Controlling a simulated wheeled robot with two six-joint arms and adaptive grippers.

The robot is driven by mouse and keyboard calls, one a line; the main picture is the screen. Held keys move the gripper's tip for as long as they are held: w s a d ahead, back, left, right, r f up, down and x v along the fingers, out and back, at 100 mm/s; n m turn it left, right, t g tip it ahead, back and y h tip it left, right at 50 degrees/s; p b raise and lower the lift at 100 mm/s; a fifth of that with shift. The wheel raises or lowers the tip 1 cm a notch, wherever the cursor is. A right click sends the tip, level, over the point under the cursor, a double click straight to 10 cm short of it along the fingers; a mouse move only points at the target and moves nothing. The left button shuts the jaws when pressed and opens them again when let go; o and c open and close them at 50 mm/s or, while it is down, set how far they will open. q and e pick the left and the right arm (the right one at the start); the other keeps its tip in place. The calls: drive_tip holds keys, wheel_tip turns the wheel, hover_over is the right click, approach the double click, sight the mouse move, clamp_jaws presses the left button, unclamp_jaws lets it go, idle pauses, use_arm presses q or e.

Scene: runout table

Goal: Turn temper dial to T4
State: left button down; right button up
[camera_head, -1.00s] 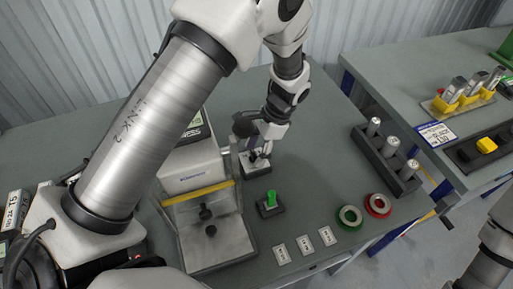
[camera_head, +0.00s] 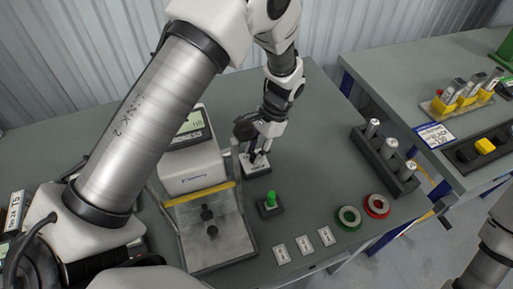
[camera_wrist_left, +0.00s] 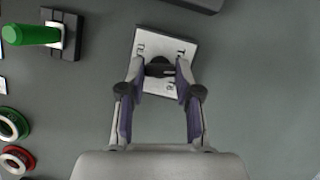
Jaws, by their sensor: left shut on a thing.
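The temper dial is a dark knob (camera_wrist_left: 159,68) on a square white plate (camera_wrist_left: 163,40) with black markings. In the head view its plate (camera_head: 260,169) sits on a dark base beside the hardness tester. My left gripper (camera_head: 257,157) reaches down onto the dial from above. In the left wrist view the fingers of my left gripper (camera_wrist_left: 159,76) are on either side of the knob and shut on it. The plate looks tilted relative to the fingers. The markings are partly covered, and I cannot tell which one the knob points to.
The hardness tester (camera_head: 190,165) stands left of the dial. A green-handled block (camera_head: 270,203), green ring (camera_head: 348,218), red ring (camera_head: 376,206) and several white cards lie nearer. A dark rack (camera_head: 385,160) with metal cylinders stands right. Grey tabletop between dial and rack is clear.

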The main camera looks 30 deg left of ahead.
use_arm(q)
drive_tip(key=n+h+p, duration=0.1)
drive_tip(key=n, duration=0.2)
drive_tip(key=shift+a+g, duration=0.1)
drive_tip(key=shift+g, duration=0.2)
drive_tip(key=shift+a+f+n+h+p, duration=0.1)
drive_tip(key=shift+n+h+p, duration=0.45)
drive_tip(key=shift+n, duration=1.05)
drive_tip(key=shift+h, duration=0.25)
drive_tip(key=c, duration=0.8)
unclamp_jaws()
drive_tip(key=v, duration=1.2)
drive_tip(key=shift+w, duration=0.15)
